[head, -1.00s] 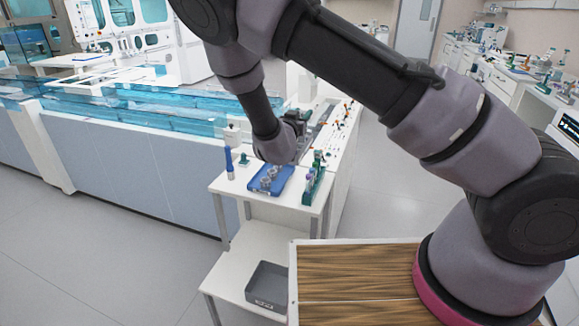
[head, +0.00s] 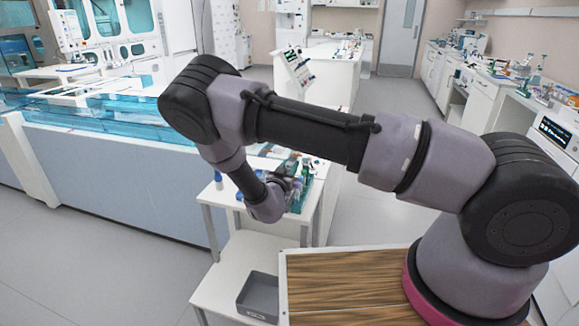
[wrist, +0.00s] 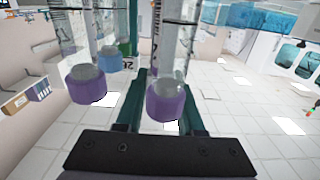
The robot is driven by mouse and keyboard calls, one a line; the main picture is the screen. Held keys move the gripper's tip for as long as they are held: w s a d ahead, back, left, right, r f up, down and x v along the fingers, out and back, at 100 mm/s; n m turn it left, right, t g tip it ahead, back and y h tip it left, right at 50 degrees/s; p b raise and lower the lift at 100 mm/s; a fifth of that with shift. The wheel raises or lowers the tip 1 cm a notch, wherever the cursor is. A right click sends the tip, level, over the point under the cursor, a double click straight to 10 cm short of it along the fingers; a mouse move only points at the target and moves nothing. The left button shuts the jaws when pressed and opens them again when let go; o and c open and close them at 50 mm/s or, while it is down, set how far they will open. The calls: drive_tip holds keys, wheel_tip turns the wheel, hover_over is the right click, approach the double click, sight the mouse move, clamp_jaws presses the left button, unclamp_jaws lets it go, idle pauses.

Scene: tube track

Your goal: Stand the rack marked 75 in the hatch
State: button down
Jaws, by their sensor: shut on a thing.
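The green rack (head: 302,192) is at the right side of the white cart's top in the head view, partly hidden by my gripper (head: 291,186). In the wrist view the rack's teal frame (wrist: 196,112) shows close up. Tubes with purple caps (wrist: 165,100) and a blue cap (wrist: 110,60) are in front of it. A white label with dark figures (wrist: 127,64) is partly covered, and I cannot read it surely. My gripper is shut on the rack. I cannot tell whether the rack is touching the cart top. I cannot make out the hatch.
The white cart (head: 235,262) carries a grey bin (head: 258,297) on its lower shelf. A blue upright item (head: 218,180) stands at its top left. A long counter with clear blue panels (head: 90,125) runs behind. The floor at right (head: 375,215) is clear.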

drive_tip(key=shift+f, duration=0.1)
drive_tip(key=c, duration=0.5)
unclamp_jaws()
drive_tip(key=shift+r, duration=0.2)
drive_tip(key=v, duration=1.2)
